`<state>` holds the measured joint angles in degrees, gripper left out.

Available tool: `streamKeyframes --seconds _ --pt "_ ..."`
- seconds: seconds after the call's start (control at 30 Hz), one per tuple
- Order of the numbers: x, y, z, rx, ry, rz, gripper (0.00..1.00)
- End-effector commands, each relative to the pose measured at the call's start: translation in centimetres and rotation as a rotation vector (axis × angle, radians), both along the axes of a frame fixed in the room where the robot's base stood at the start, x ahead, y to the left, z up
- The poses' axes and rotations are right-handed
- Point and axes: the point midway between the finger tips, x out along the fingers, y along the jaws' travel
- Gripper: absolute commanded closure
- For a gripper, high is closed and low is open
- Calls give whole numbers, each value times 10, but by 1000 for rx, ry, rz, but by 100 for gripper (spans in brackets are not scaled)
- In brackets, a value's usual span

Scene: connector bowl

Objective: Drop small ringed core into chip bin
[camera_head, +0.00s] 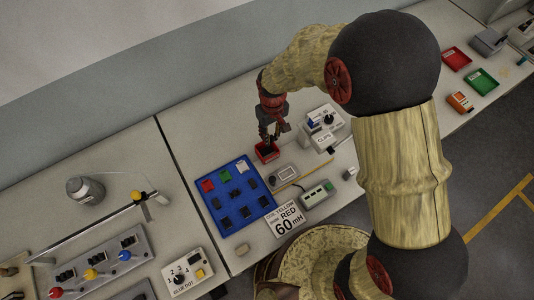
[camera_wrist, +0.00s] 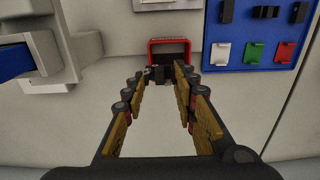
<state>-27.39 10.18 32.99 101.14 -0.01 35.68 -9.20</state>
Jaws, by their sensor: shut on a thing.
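My gripper (camera_head: 269,138) is shut on a small dark piece, taken to be the ringed core (camera_wrist: 158,73), at its fingertips. Its rings are too small to make out. In the wrist view my gripper's fingertips (camera_wrist: 164,74) overlap the near edge of the small red bin (camera_wrist: 184,44), taken to be the chip bin. In the head view the red bin (camera_head: 268,153) sits on the bench just below my gripper. The fingers and held piece hide part of the bin, and I cannot tell how high the piece is above it.
A blue tray (camera_head: 228,219) with several black parts and red, green and white tiles lies left of the bin; it also shows in the wrist view (camera_wrist: 215,50). A grey clips box (camera_head: 326,134), a small device (camera_head: 285,173) and a label card (camera_head: 286,219) are nearby.

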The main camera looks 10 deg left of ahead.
Motion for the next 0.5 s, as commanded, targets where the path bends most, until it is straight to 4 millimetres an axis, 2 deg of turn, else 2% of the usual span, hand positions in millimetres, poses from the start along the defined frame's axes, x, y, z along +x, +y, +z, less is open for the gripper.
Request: streamKeyframes --seconds 0.1,0.33,0.37,0.5 --pt "0 0 -6 0 0 0 97" --pt "0 0 -5 0 0 0 97" --pt "0 0 -5 0 0 0 70" --pt "0 0 -5 0 0 0 62"
